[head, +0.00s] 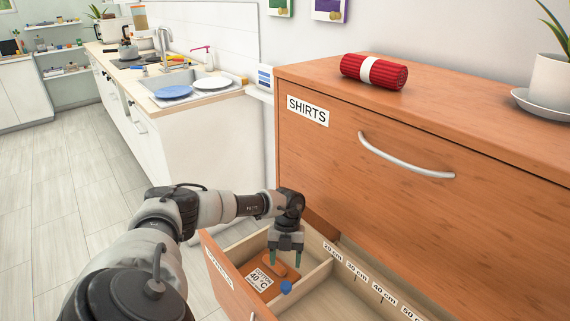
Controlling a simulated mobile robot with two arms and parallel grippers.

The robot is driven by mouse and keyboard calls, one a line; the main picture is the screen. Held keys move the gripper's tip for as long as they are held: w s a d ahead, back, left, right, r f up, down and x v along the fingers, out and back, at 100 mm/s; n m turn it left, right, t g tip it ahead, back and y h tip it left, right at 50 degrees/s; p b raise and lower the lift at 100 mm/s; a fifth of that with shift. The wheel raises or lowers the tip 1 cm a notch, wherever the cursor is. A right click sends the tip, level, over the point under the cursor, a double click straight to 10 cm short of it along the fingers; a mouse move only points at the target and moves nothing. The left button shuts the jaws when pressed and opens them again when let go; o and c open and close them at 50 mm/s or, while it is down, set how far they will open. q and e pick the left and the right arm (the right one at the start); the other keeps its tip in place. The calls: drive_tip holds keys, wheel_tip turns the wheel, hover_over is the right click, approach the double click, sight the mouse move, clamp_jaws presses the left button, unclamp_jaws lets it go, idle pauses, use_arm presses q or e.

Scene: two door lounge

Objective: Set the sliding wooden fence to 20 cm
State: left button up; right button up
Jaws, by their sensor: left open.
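A drawer (213,257) is pulled out below the SHIRTS drawer. A scale on its inner wall has a 20 cm label (332,251) and further labels up to 50 cm to the right. The light wooden fence (314,281) crosses the drawer close to the 20 cm label; its exact reading is too small to tell. A blue knob (286,287) shows at the fence's near part. My left gripper (286,262) is open and points down into the compartment left of the fence, just beyond the knob and apart from it. My right gripper is out of view.
An orange-brown item with a 40 °C care label (261,278) lies in the left compartment under my gripper. The SHIRTS drawer front (400,200) with its metal handle (405,160) stands close to my arm. A red roll (374,72) lies on top.

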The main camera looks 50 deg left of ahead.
use_arm(q)
drive_tip(key=shift+v, duration=1.3)
